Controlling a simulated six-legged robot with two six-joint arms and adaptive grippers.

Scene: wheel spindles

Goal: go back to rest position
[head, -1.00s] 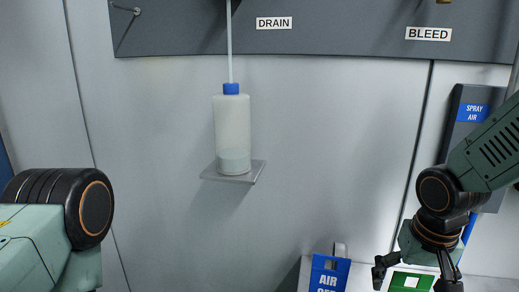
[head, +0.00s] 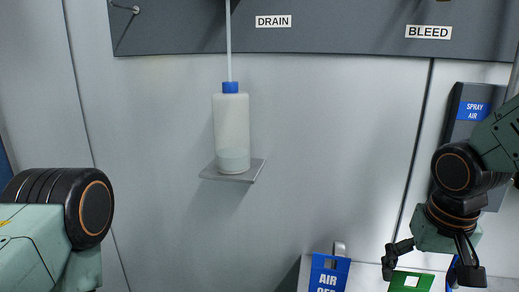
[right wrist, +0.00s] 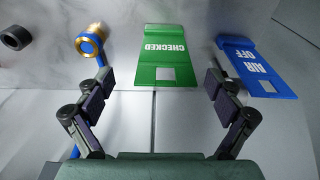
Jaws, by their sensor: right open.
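My right gripper (head: 432,268) is at the lower right of the head view, pointing down. In the right wrist view its two fingers (right wrist: 160,98) are wide apart with nothing between them. A green CHECKED tag (right wrist: 167,55) lies beyond the fingertips, and part of it shows below the gripper in the head view (head: 411,281). A blue AIR OFF tag (right wrist: 256,68) is beyond the right-hand finger in the wrist view and left of the gripper in the head view (head: 328,275). Of my left arm only a link shows at the lower left; its gripper is out of view.
A bottle (head: 231,130) with a blue cap stands on a small wall shelf (head: 252,175) under the DRAIN label (head: 273,22). A blue-and-brass fitting (right wrist: 90,42) is near the left finger. A SPRAY AIR panel (head: 466,105) is behind my right arm.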

